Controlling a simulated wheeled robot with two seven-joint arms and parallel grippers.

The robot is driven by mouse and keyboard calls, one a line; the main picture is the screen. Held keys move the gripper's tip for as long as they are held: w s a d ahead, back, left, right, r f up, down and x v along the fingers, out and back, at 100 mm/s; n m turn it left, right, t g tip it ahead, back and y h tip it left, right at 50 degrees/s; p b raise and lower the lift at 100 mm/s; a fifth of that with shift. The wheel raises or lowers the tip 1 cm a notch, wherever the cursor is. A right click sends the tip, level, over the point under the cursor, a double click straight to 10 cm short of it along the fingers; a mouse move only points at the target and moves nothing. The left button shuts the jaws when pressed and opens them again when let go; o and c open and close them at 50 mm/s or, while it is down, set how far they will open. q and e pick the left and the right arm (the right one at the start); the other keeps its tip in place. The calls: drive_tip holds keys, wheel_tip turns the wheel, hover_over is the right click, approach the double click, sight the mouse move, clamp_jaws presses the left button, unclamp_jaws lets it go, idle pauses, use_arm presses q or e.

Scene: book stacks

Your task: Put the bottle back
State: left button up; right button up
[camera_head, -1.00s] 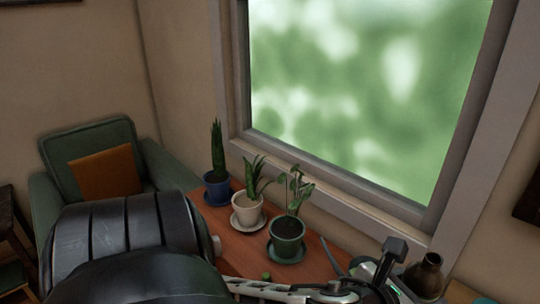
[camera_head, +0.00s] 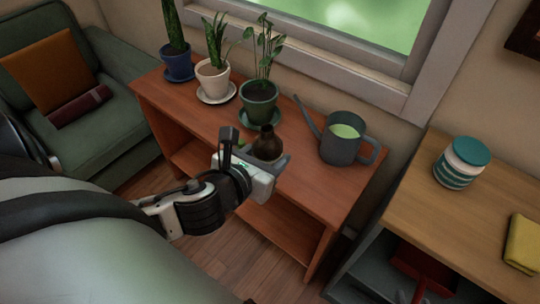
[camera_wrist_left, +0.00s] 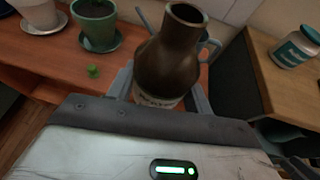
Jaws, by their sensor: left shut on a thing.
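The dark brown bottle (camera_head: 267,144) stands upright in my left gripper (camera_head: 258,165), at the front side of the reddish wooden shelf table (camera_head: 312,190). In the left wrist view the bottle (camera_wrist_left: 168,62) has an open neck and a pale label low on its body. The fingers are shut around its lower part, one on each side, and hide its base. I cannot tell whether the bottle touches the table top. My right gripper is not in view.
A grey watering can (camera_head: 340,143) stands right of the bottle. Potted plants, the nearest in a green pot (camera_head: 259,103), line the window side. A small green thing (camera_wrist_left: 93,71) lies on the table. A wooden counter (camera_head: 430,212) with a striped jar (camera_head: 462,163) is at right.

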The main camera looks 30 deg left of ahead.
use_arm(q)
drive_tip(key=shift+s+a+f, duration=0.15)
drive_tip(key=shift+a+f, duration=0.05)
drive_tip(key=shift+f, duration=0.6)
drive_tip(key=shift+w+a+f, duration=0.2)
drive_tip(key=shift+w+f, duration=0.05)
drive_tip(key=w+a+f+b, duration=0.1)
drive_tip(key=w+a+f, duration=0.1)
drive_tip(key=w+f, duration=0.1)
drive_tip(key=w+a+f+b, duration=0.1)
drive_tip(key=w+a+f, duration=0.1)
drive_tip(key=w, duration=0.2)
drive_tip(key=w+a+f, duration=0.1)
drive_tip(key=w+f, duration=0.2)
drive_tip(key=w, duration=0.1)
drive_tip(key=shift+a+f+b, duration=0.3)
drive_tip(key=shift+a+b, duration=0.1)
drive_tip(key=shift+w+a+f, duration=0.15)
drive_tip(key=shift+w+f, duration=0.2)
drive_tip(key=shift+f, duration=0.1)
drive_tip(key=shift+f+b, duration=0.6)
drive_tip(key=shift+f, duration=0.9)
use_arm(e)
drive_tip(key=shift+a+f+y, duration=0.3)
drive_tip(key=shift+a+f, duration=0.05)
drive_tip(key=shift+f, duration=0.45)
